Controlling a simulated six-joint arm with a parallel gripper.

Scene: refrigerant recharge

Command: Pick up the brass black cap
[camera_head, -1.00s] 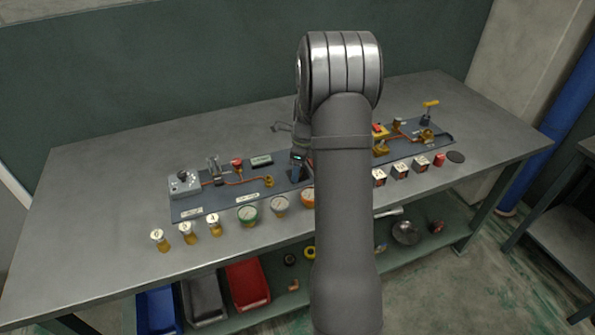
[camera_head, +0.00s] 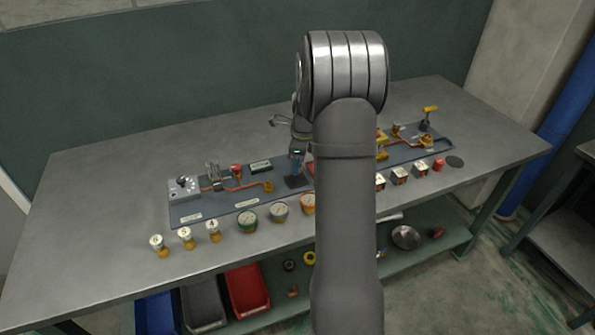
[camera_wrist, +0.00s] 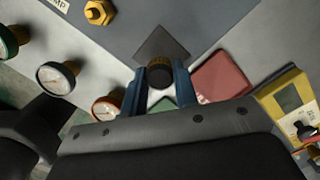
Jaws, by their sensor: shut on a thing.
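The black cap (camera_wrist: 160,76) shows in the wrist view as a dark round knurled piece between the two blue fingers of my gripper (camera_wrist: 160,85). My gripper is shut on it. Little brass shows on the cap from this angle. A dark square pad (camera_wrist: 162,44) lies just beyond the fingertips on the board. In the head view my gripper (camera_head: 297,165) hangs over the middle of the board, next to the dark pad (camera_head: 297,181), partly hidden by my arm; the cap cannot be made out there.
The grey board (camera_head: 225,207) carries copper pipe fittings and a brass fitting (camera_wrist: 99,12). A red square (camera_wrist: 221,76) and a yellow meter (camera_wrist: 290,100) are right of my gripper. The table's back left is clear.

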